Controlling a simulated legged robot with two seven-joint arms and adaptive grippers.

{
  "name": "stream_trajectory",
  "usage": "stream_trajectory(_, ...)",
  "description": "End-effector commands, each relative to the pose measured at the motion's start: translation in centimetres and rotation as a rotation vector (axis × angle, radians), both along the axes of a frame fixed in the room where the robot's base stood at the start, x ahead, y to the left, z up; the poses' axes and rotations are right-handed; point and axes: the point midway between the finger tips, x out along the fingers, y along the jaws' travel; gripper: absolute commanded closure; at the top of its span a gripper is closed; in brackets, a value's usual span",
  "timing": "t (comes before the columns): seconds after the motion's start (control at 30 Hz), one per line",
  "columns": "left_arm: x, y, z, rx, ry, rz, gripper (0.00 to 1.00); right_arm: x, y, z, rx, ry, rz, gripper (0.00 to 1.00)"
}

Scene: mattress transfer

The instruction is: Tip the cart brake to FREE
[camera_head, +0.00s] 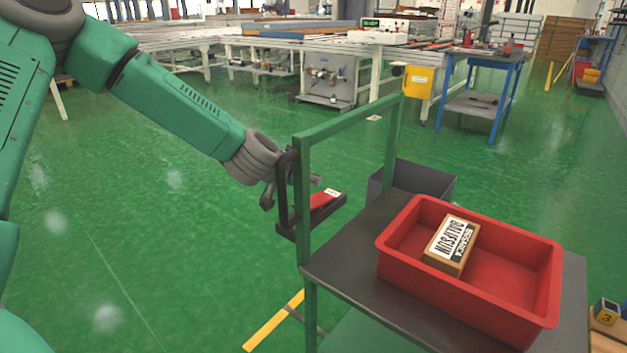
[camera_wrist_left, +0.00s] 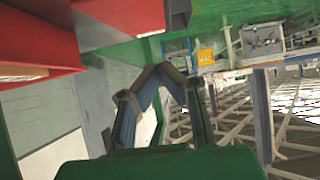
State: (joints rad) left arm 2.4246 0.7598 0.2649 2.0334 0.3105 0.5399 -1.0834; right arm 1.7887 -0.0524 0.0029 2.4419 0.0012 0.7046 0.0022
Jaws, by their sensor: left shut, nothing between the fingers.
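The cart (camera_head: 345,125) has a green frame and a dark top shelf. The cart brake (camera_head: 300,225) looks like a black bracket at the cart's left side with a red rocker (camera_head: 322,199) that carries a white label too small to read. My left gripper (camera_head: 268,198) is shut and empty, just left of the bracket and close to it. I cannot tell whether they touch. In the left wrist view the fingers (camera_wrist_left: 158,72) meet at their tips, and a red and black part shows above them. My right gripper is not in view.
A red bin (camera_head: 480,306) on the cart shelf holds a small labelled box (camera_head: 452,246). A dark grey bin (camera_head: 428,181) stands behind it. A yellow floor marking (camera_head: 272,323) lies below the brake. A blue workbench (camera_head: 480,104) stands farther back. The green floor at left is clear.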

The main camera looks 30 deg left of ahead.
Motion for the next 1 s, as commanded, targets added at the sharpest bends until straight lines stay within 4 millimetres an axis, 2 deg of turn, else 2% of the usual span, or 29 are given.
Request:
stream_trajectory(0.03,-0.7,-1.3,0.1,-0.007,0.009,-0.030,1.00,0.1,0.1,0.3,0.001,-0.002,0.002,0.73)
stream_trajectory(0.63,-1.7,-1.1,0.6,-0.009,0.006,-0.030,1.00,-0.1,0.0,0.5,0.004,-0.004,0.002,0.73)
stream_trajectory(1.0,-6.8,-0.5,4.2,-0.008,0.003,-0.026,1.00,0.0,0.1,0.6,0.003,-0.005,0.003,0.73)
